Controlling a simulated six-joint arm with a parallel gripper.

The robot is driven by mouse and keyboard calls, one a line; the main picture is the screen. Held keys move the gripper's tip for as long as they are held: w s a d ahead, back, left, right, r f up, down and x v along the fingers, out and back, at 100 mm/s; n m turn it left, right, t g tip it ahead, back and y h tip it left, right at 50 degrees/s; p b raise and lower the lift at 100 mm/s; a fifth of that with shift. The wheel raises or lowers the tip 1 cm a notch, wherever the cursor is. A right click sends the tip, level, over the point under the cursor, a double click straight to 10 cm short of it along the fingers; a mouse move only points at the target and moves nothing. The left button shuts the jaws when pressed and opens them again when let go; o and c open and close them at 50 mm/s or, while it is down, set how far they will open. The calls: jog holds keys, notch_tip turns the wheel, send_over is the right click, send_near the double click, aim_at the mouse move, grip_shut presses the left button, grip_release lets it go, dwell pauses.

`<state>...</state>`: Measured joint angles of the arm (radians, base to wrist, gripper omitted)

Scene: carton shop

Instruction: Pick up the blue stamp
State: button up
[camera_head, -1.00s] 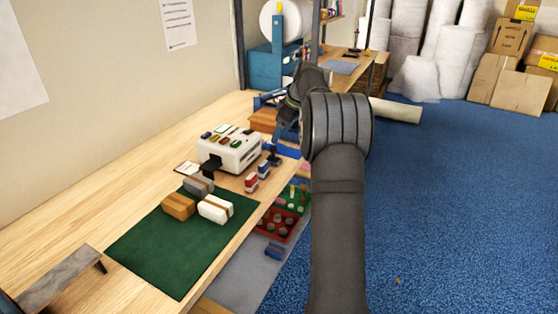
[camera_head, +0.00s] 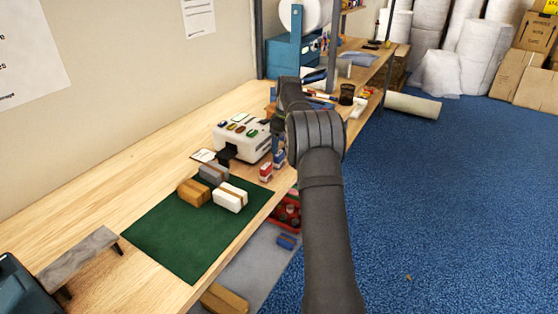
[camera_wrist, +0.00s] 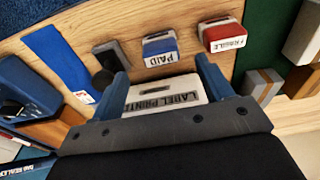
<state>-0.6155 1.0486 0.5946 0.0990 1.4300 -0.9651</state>
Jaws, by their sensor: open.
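The blue stamp (camera_wrist: 160,48), marked PAID, stands on the wooden bench in the wrist view, just beyond the gap between my fingertips. In the head view the blue stamp (camera_head: 279,158) shows beside my arm, partly covered. My gripper (camera_wrist: 161,69) is open with its two blue fingers apart and nothing between them. The fingertips point toward the stamp's near side; I cannot tell the height between them. In the head view my arm mostly hides the gripper.
A red stamp (camera_wrist: 223,37), marked FRAGILE, stands right of the blue one. A dark block (camera_wrist: 108,58) stands to its left, by a blue strip (camera_wrist: 59,58). The white label printer (camera_head: 242,140) is close by. Small boxes rest on the green mat (camera_head: 165,240).

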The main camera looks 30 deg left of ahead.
aim_at(279, 153)
jog(key=f, duration=0.5)
jog(key=a+f, duration=0.1)
jog(key=f, duration=0.1)
jog(key=shift+a+f, duration=0.1)
jog(key=shift+f, duration=0.2)
jog(key=c, duration=1.1)
